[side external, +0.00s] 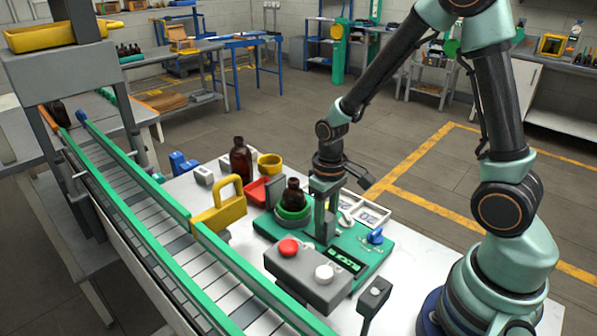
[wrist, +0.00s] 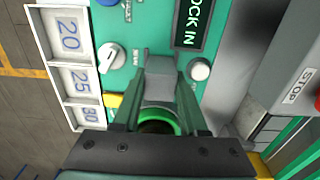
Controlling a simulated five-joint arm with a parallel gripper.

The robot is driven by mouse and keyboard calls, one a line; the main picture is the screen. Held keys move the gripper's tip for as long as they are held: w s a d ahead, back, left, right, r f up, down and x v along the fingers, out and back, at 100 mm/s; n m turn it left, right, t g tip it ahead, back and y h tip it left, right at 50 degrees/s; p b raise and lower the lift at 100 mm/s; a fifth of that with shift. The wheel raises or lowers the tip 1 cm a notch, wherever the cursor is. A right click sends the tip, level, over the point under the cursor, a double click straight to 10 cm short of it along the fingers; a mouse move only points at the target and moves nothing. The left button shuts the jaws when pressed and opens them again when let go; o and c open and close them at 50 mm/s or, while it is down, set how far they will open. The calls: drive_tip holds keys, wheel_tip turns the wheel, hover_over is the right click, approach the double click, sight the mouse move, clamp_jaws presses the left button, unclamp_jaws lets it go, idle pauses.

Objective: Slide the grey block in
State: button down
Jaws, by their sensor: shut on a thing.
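My gripper (side external: 325,212) points down over the green panel (side external: 377,258) and is shut on the grey block. In the wrist view the grey block (wrist: 158,88) sits between the fingers of my gripper (wrist: 160,78), low at the panel. I cannot tell how far the block is seated in the panel. A dark amber bottle (side external: 293,192) stands in a green ring (side external: 293,211) left of my gripper. The ring (wrist: 176,122) shows partly behind the fingers in the wrist view. The panel's display (wrist: 190,22) reads "OCK IN", with its start cut off.
A grey box with a red button (side external: 289,247) and a white button (side external: 324,273) stands in front. A white knob (wrist: 111,57) and number cards (wrist: 72,35) lie beside the block. A yellow padlock-shaped piece (side external: 222,213) stands by the conveyor (side external: 150,215). Another amber bottle (side external: 240,160) stands behind.

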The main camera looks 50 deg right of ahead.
sight(311, 228)
drive_tip(key=shift+w, duration=2.1)
drive_tip(key=shift+c, duration=2.2)
unclamp_jaws()
drive_tip(key=shift+s, duration=0.1)
wheel_tip(311, 228, up, 12)
drive_tip(key=shift+r, duration=0.15)
